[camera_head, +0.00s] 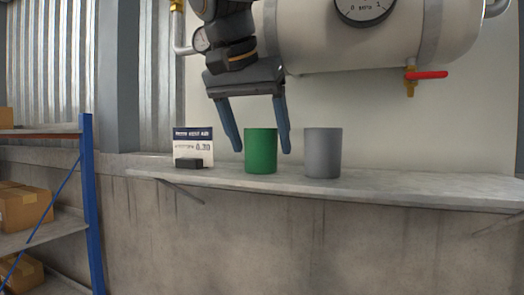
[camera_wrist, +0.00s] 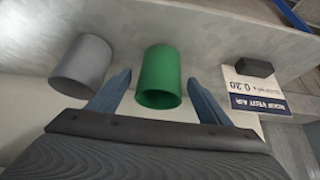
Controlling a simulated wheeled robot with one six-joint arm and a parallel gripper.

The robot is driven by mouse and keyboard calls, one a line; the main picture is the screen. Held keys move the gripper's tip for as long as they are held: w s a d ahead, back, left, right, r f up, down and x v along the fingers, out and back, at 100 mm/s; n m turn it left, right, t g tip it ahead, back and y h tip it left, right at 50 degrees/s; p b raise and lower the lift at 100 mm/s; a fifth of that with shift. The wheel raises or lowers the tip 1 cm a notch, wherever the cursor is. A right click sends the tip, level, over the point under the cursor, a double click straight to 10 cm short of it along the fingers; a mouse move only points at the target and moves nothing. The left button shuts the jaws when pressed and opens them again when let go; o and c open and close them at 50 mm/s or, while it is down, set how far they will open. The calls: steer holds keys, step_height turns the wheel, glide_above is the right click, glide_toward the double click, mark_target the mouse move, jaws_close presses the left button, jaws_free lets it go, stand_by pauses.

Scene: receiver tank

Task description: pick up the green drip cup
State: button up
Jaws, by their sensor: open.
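The green drip cup (camera_head: 261,151) stands upright on the stone shelf (camera_head: 400,190). It also shows in the wrist view (camera_wrist: 160,77), in the gap between my two fingers. My gripper (camera_head: 262,152) is open and comes down from above, its fingertips on either side of the cup in the head view. The wrist view shows my gripper (camera_wrist: 162,82) with bare space beside both sides of the cup, so it does not hold it. How far the fingers are from the cup in depth is hard to tell.
A grey cup (camera_head: 322,153) stands close to the right. A printed card (camera_head: 193,140) with a black block (camera_head: 189,163) before it is at left. A white tank (camera_head: 350,35) with a red-handled valve (camera_head: 428,75) hangs above. The shelf's right part is clear.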

steer(key=c, duration=1.1)
steer(key=shift+r, duration=0.15)
